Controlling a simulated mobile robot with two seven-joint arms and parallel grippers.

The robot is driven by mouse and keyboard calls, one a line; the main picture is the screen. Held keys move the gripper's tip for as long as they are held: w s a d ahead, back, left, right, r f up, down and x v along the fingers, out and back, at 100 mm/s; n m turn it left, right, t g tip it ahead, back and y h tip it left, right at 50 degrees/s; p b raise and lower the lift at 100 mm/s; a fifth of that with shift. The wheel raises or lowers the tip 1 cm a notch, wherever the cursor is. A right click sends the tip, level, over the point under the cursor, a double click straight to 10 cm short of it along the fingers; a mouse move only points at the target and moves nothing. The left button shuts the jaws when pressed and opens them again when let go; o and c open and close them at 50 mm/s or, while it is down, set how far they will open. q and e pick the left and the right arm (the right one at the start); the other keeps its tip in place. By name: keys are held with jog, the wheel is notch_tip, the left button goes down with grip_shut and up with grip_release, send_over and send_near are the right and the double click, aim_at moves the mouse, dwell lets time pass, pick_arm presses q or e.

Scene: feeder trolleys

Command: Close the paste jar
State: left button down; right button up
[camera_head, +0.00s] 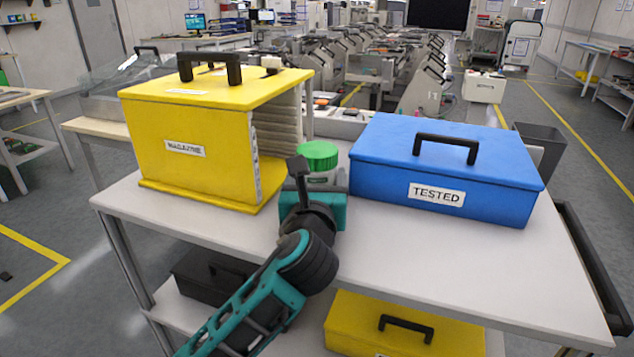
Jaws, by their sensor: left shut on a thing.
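The paste jar (322,178) has a pale body with a label and a green lid (320,154) on top. It stands at the middle of the white trolley top, between a yellow box and a blue box. The lid looks level, but I cannot tell whether it is screwed tight. My left gripper (318,187) reaches in from the front, low at the jar's body, and is shut on the jar. It hides the jar's lower part. My right gripper is not in view.
A yellow magazine box (190,175) stands close on the left, open on its right side. A blue box marked TESTED (390,185) stands close on the right. The trolley top (450,255) is clear in front. A yellow box (360,330) and a black box (205,277) sit below.

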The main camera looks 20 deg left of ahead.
pick_arm(q)
grip_release()
jog(key=shift+s, duration=0.1)
jog(key=p+v, duration=0.1)
jog(key=v, duration=1.1)
jog(key=shift+r, duration=0.1)
